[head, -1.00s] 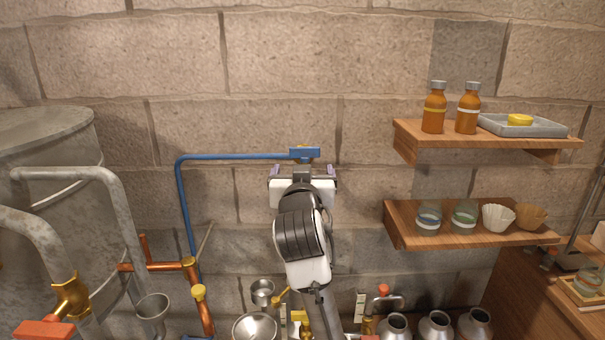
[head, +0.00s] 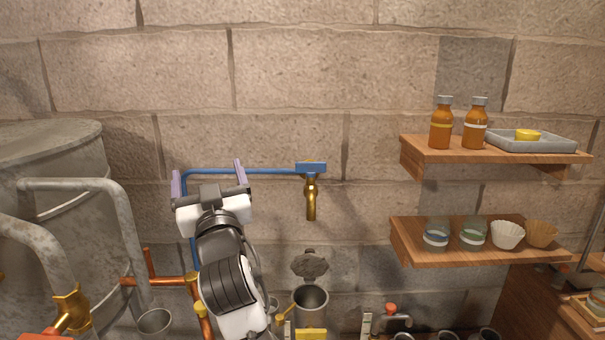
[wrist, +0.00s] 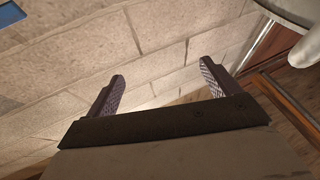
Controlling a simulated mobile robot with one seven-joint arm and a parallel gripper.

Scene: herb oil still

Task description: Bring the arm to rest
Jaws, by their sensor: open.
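My gripper (head: 208,178) is raised in front of the stone wall in the head view, left of the brass tap (head: 311,198) with its blue handle (head: 311,167). Its two purple fingers stand wide apart with nothing between them. In the wrist view my gripper (wrist: 162,88) also shows open and empty, with wall blocks behind the fingers. My arm hides part of the blue pipe (head: 270,171) and part of the bench below.
A large metal still (head: 50,165) with grey pipes stands at the left. Copper pipes (head: 165,281) are close to my arm. Two wooden shelves (head: 425,155) with bottles and jars are at the right. A metal beaker (head: 310,300) stands below the tap.

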